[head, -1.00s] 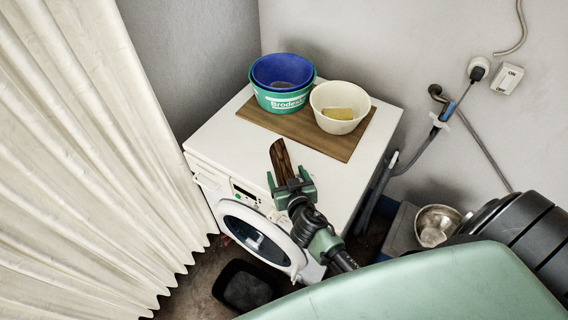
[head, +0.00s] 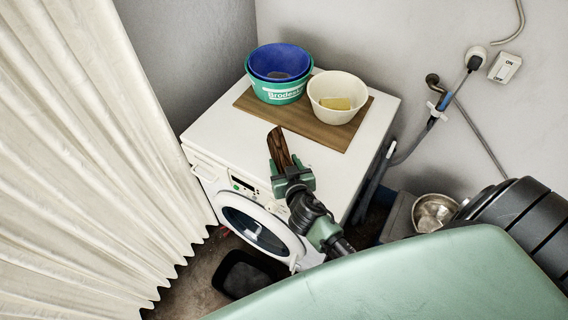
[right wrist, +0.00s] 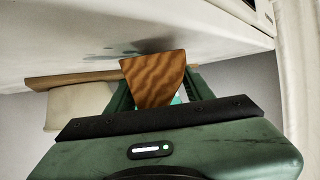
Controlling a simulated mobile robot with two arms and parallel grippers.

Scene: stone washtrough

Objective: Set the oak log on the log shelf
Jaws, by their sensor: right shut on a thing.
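My right gripper (head: 290,174) is shut on the oak log (head: 279,148), a brown wedge-like piece of wood. In the head view the log points up and away from the jaws, over the front part of the white washing machine's top. In the right wrist view the log (right wrist: 155,79) shows its banded grain between the green fingers. I cannot tell whether the log touches the machine's top. I cannot make out a log shelf for certain. My left gripper is not in view.
The washing machine (head: 215,123) bears a wooden board (head: 312,126) with blue and green tubs (head: 280,93) and a cream bowl (head: 336,113) holding a yellow sponge. A pleated curtain (head: 80,150) hangs at left. A black bin (head: 243,275) and metal bowl (head: 435,209) stand lower down.

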